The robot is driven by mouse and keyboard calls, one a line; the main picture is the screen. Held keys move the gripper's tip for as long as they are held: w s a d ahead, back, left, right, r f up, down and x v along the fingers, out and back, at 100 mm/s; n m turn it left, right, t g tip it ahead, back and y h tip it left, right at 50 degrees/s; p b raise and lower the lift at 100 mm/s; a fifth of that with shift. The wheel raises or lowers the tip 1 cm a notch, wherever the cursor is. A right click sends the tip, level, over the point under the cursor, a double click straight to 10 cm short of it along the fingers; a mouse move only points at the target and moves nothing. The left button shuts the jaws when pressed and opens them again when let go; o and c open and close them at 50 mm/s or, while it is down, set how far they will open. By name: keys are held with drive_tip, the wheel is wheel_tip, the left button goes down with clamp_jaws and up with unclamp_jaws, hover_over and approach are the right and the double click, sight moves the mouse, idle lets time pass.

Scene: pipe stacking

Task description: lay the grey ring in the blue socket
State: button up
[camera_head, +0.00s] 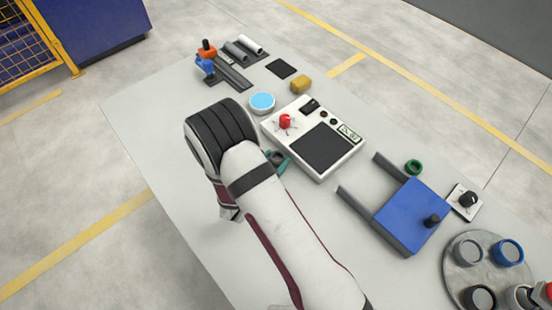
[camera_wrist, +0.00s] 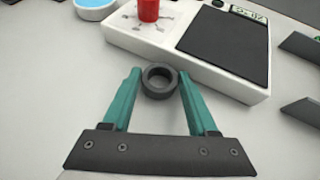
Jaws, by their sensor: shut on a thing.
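My gripper (camera_wrist: 159,84) is shut on the grey ring (camera_wrist: 159,92), a dark, short, thick-walled ring between the tips of its two teal fingers. The ring's hole faces the wrist camera. In the head view the gripper (camera_head: 277,160) is mostly behind my arm, left of the white control box. The round grey plate (camera_head: 456,278) at the lower right carries several round sockets. One, at its upper right, has a blue rim (camera_head: 509,242) and looks like the blue socket; it is far from my gripper and outside the wrist view.
The white control box (camera_head: 351,153) with a red knob (camera_head: 285,121) stands close by. A blue block (camera_head: 410,213) with grey rails, a green ring (camera_head: 413,167) and a black knob (camera_head: 467,199) lie between box and plate. A light-blue disc (camera_head: 262,101) sits behind.

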drive_tip(key=shift+f, duration=0.25)
drive_tip(key=o, duration=1.3)
